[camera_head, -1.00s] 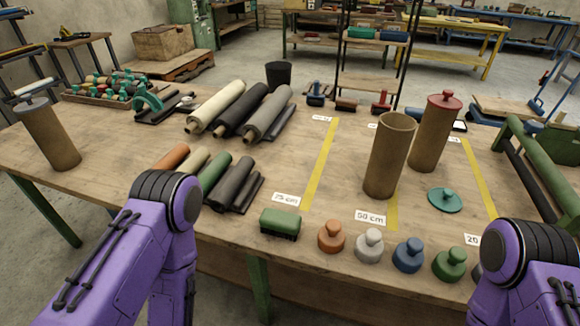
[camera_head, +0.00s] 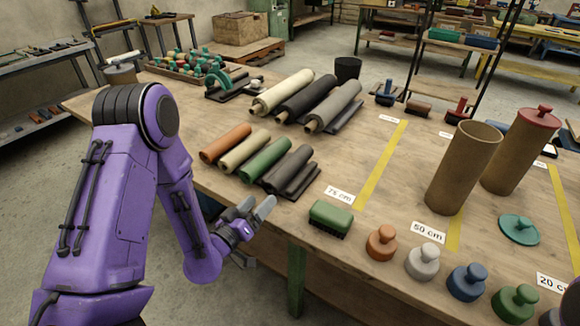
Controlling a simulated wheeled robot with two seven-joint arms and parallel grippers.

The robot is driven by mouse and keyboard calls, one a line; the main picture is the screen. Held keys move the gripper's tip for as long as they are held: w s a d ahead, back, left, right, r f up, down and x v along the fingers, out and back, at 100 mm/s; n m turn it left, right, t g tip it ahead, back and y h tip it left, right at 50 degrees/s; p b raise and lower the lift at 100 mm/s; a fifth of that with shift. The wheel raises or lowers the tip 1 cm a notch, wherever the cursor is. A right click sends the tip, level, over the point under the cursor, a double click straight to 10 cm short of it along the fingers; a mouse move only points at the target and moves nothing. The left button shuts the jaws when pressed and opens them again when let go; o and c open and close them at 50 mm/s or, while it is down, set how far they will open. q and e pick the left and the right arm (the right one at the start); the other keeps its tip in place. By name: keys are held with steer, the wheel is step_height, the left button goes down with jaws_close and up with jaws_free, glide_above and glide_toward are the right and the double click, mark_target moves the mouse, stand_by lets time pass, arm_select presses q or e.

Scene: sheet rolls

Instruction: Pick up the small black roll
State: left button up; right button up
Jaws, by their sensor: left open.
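The small black roll (camera_head: 287,168) lies on the wooden table as the dark one in a row of short rolls, right of the green roll (camera_head: 264,160). Thinner dark pieces (camera_head: 301,181) lie against its right side. My left gripper (camera_head: 253,208) is open and empty, near the table's front edge, in front of the short rolls and apart from them. Its fingers point up toward the row. My right gripper is out of view; only a bit of my right arm shows at the right edge.
An orange roll (camera_head: 226,143) and a beige roll (camera_head: 245,150) lie left of the green one. Longer rolls (camera_head: 307,98) lie behind. A green brush-like block (camera_head: 330,218) and knobbed weights (camera_head: 382,242) stand to the right. Cardboard tubes (camera_head: 464,168) stand upright further right.

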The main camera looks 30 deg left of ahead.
mark_target(270, 190)
arm_select(q)
steer(key=w+p, duration=0.1)
steer(key=w, duration=0.4)
steer(key=shift+d, duration=0.15)
steer(key=shift+s, duration=0.1)
steer(key=c, duration=1.2)
steer(key=shift+c, duration=0.2)
steer(key=shift+r, duration=0.15)
